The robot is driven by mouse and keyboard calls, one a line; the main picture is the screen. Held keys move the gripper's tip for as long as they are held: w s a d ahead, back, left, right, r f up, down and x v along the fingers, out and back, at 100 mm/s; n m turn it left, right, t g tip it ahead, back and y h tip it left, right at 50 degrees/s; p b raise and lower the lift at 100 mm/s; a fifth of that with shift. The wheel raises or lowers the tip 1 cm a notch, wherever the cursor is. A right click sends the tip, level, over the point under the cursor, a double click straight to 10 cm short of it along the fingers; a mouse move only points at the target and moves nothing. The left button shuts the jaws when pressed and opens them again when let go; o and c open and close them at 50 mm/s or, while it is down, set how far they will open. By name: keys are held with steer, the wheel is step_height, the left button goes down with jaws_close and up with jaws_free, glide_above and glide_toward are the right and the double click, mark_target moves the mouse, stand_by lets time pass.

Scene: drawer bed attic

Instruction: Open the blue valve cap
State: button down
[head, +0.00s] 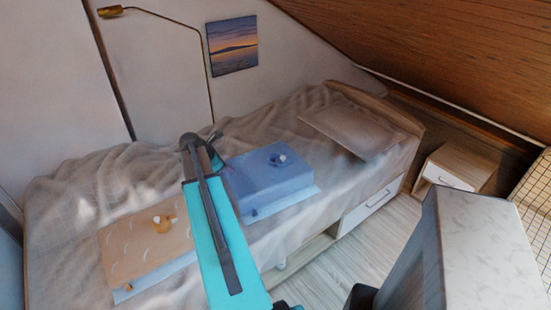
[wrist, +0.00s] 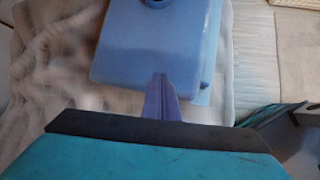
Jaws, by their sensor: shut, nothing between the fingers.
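A blue box (head: 262,182) lies on the bed, with a small blue and whitish valve cap (head: 279,159) on its top. In the wrist view the blue box (wrist: 150,48) fills the upper middle, and part of a dark round fitting, probably the cap (wrist: 157,3), is cut off at the top edge. My gripper (wrist: 160,77) is shut and empty, its fingers pointing at the near side of the box. Whether they touch it I cannot tell. In the head view my gripper (head: 214,140) is left of the box, partly hidden by my teal arm.
An orange box (head: 140,248) with a yellow-orange valve (head: 164,224) lies on the bed left of my arm. A pillow (head: 348,131) lies at the bed's head, and a nightstand (head: 458,168) stands beyond. The rumpled blanket (head: 75,195) around the boxes is mostly clear.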

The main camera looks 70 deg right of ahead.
steer(key=s+d+r+n, duration=0.1)
steer(key=s+d+r, duration=0.1)
steer(key=s+d, duration=0.2)
steer(key=s+d+r+g, duration=0.1)
steer(key=s+d+r, duration=0.1)
steer(key=s+d, duration=0.2)
steer(key=shift+s+d+r+n+h, duration=0.3)
steer(key=shift+s+d+n, duration=0.1)
steer(key=shift+d, duration=0.1)
steer(key=shift+d+f, duration=0.1)
steer(key=shift+f, duration=0.05)
steer(key=p, duration=0.3)
glide_toward(282, 161)
steer(key=f, duration=0.1)
steer(key=w+f, duration=0.1)
steer(key=shift+a+f, duration=0.25)
steer(key=shift+a, duration=0.15)
steer(key=shift+s+d+f+p, duration=0.15)
steer(key=shift+s+d, duration=0.2)
steer(key=shift+d, duration=0.25)
steer(key=shift+s+d+f+p, duration=0.15)
steer(key=shift+s+d, duration=0.2)
steer(key=shift+d, duration=0.25)
steer(key=shift+s+d+f, duration=0.1)
steer(key=shift+s+d, duration=0.15)
steer(key=shift+d, duration=0.2)
